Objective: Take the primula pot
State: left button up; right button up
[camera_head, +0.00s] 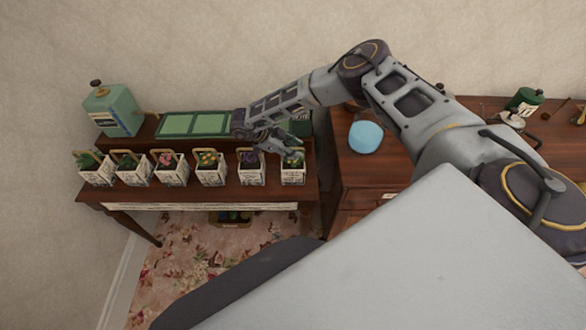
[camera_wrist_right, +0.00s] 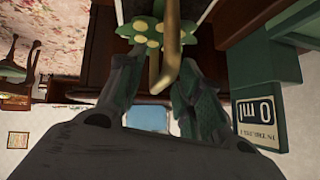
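A row of several white, printed pots with hooped handles stands on the plant table, each with a different plant. I cannot tell for sure which is the primula. The rightmost pot (camera_head: 292,174) has yellowish-green growth, and another pot (camera_head: 210,172) left of it has yellow flowers. My right gripper (camera_head: 280,145) is above the right end of the row. In the right wrist view its fingers (camera_wrist_right: 161,75) are spread apart, with a brass handle (camera_wrist_right: 171,45) and yellow-green blooms (camera_wrist_right: 150,32) at the fingertips. No grip on the handle shows. My left gripper is not in view.
A green canister (camera_head: 110,110) and green tray (camera_head: 195,124) stand on the raised back shelf. Neighbouring pots are close together. A wooden desk (camera_head: 360,170) with a light-blue round object (camera_head: 366,137) stands to the right. A box (camera_head: 232,217) sits under the table.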

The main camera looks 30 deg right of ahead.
grip_shut()
dwell(0.3)
dwell(0.5)
jog(key=shift+r+b, duration=0.45)
jog(key=shift+r, duration=4.6)
